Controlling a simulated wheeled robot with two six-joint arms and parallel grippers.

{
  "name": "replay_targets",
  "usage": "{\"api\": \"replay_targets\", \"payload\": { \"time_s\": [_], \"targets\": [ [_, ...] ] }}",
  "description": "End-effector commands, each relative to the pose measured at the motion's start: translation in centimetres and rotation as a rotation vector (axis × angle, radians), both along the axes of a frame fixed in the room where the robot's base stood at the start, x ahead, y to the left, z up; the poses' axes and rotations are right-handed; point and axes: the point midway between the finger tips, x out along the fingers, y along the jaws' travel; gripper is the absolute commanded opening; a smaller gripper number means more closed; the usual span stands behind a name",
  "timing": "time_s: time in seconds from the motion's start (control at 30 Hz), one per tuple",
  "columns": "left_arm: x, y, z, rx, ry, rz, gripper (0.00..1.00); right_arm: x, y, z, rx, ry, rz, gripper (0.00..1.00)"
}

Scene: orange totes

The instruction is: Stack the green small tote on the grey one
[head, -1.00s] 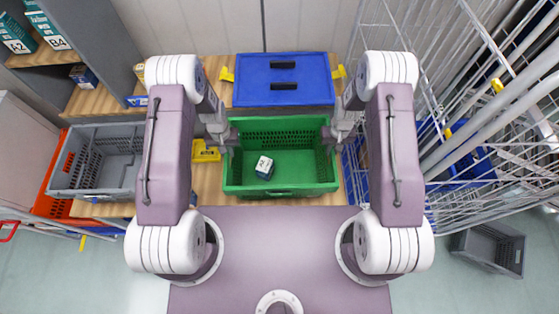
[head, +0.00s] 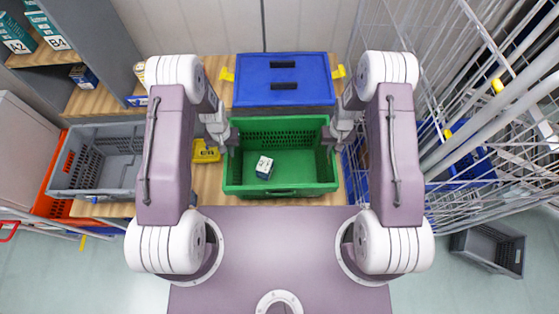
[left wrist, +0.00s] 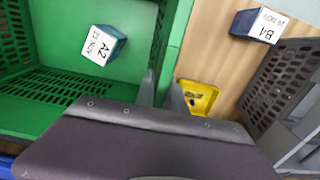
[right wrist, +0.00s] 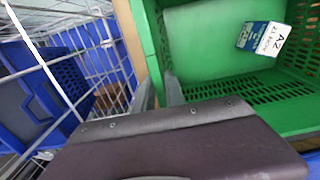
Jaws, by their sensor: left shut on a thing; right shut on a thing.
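The green small tote (head: 280,190) stands in front of me in the head view, with a small white-and-blue box (head: 264,167) labelled A2 inside it. My left gripper (head: 233,138) is shut on its left wall; in the left wrist view the fingers (left wrist: 162,95) straddle that green wall. My right gripper (head: 330,138) is shut on its right wall, and the right wrist view shows its fingers (right wrist: 160,92) there. A grey tote (head: 88,189) sits apart at the left, over something orange-red (head: 52,207). It looks empty in the head view.
A blue lidded tote (head: 310,94) lies just behind the green one. A yellow object (head: 205,151) lies between the green and grey totes. A wire cage (head: 470,140) stands close on the right. Another grey tote (head: 487,249) is on the floor at the right.

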Motion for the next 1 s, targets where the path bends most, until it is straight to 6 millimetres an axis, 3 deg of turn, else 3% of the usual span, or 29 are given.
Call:
{"api": "replay_targets", "payload": {
  "time_s": [0.37, 0.77, 1.0],
  "targets": [
    [0.1, 0.0, 0.7, 0.0, -0.003, 0.0, 0.0, 0.1, 0.0, 0.6, 0.0, -0.002, 0.0, 0.0],
    [0.1, 0.0, 5.1, 0.0, -0.002, 0.0, 0.0, 0.1, 0.0, 5.1, 0.0, -0.001, 0.0, 0.0],
    [0.1, 0.0, 5.1, 0.0, -0.002, 0.0, 0.0, 0.1, 0.0, 5.1, 0.0, -0.001, 0.0, 0.0]
  ]
}}
